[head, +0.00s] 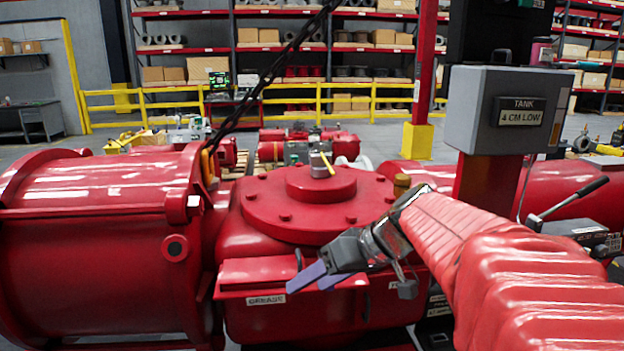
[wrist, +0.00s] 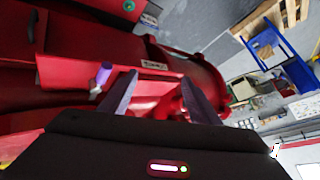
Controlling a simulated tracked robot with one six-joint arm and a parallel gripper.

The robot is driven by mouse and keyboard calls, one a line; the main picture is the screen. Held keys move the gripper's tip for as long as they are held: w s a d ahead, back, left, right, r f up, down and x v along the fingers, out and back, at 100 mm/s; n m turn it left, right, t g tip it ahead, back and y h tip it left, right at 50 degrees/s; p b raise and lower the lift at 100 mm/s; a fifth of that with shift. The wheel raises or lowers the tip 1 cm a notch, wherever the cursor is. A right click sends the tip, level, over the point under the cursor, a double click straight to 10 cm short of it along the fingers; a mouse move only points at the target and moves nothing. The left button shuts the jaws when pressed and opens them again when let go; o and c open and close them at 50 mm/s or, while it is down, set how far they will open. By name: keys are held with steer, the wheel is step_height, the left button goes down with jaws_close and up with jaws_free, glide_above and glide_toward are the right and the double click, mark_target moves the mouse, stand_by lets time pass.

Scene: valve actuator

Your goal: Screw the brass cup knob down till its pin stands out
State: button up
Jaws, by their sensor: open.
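A small brass cylinder (head: 401,185), which looks like the cup knob, stands upright at the right edge of the round red cover (head: 310,205) in the head view. No pin can be made out on it. My gripper (head: 306,286) is in front of and below it, to the left, beside the red box labelled GREASE (head: 245,282). Its two purple-grey fingers are apart, with nothing held between them. In the wrist view the open gripper (wrist: 160,77) faces red casing. The brass cylinder cannot be made out there. A small purple-ended part (wrist: 104,73) shows by the left finger.
A brass-coloured post with a yellow pointer (head: 321,165) stands on the cover's middle. A large red cylinder (head: 95,235) fills the left. A grey TANK box (head: 505,112) on a red post stands behind my arm at right. A black-handled lever (head: 575,197) is at far right.

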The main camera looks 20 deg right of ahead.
steer(key=w+d+r+t, duration=0.3)
steer(key=w+d, duration=0.2)
steer(key=d, duration=0.5)
steer(key=n+t+h, duration=0.1)
steer(key=t+h, duration=0.1)
steer(key=t, duration=0.6)
glide_toward(410, 182)
steer(key=s, duration=0.3)
steer(key=shift+s+d, duration=0.2)
steer(key=shift+d, duration=0.05)
steer(key=shift+w, duration=0.1)
steer(key=w+a, duration=0.1)
steer(key=w, duration=0.3)
steer(key=w+a, duration=0.1)
steer(key=w, duration=0.8)
steer(key=shift+w+a, duration=0.25)
steer(key=shift+a, duration=0.15)
